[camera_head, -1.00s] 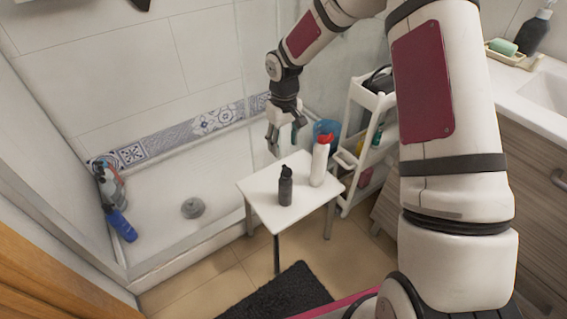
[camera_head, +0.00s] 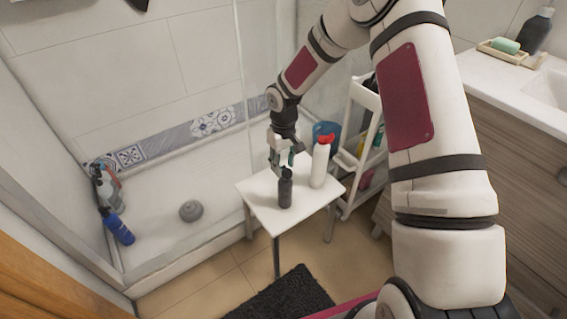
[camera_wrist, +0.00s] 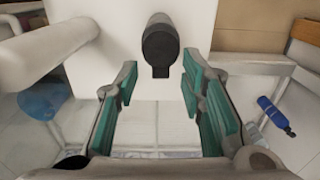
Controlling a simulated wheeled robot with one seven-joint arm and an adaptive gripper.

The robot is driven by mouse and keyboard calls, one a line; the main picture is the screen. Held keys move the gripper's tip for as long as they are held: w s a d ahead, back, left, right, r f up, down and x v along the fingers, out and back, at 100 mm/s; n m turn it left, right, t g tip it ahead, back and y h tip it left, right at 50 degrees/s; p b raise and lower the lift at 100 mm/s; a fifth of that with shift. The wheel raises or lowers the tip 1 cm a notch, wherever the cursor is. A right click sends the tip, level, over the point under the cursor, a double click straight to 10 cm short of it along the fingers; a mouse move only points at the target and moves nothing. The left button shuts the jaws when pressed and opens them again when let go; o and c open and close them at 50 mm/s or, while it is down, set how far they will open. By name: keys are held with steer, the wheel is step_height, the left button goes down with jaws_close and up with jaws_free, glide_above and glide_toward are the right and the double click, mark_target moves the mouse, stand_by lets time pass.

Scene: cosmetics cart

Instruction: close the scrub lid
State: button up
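A dark grey bottle (camera_head: 285,190) stands upright on a small white table (camera_head: 262,212). In the wrist view the bottle (camera_wrist: 160,45) is seen from above, with a small dark tab jutting from its top toward my gripper. I cannot tell for certain whether this is the scrub, or how far its lid is open. My gripper (camera_head: 281,163) is just above and behind the bottle's top in the head view. In the wrist view my gripper (camera_wrist: 160,82) is open and empty, its green-padded fingers apart and short of the bottle.
A white bottle with a red cap (camera_head: 320,163) stands close to the right on the same table. A white shelf cart (camera_head: 356,150) is behind it. Blue and grey bottles (camera_head: 117,227) are in the shower tray at left. The table's front left is clear.

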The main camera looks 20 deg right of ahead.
jaws_close()
steer(key=shift+w, duration=0.1)
steer(key=shift+w+a+f+g+h+b, duration=0.1)
steer(key=shift+w+f+g+h+b, duration=0.25)
steer(key=shift+g+b, duration=0.65)
steer(key=shift+w+a+f+g+h+b, duration=0.15)
steer(key=shift+w+f+g+h+b, duration=0.25)
steer(key=shift+g+b, duration=0.6)
steer(key=shift+w+a+f+g+h+b, duration=0.15)
steer(key=shift+f+g+h+b, duration=0.3)
steer(key=shift+g+b, duration=0.55)
steer(key=shift+g, duration=0.3)
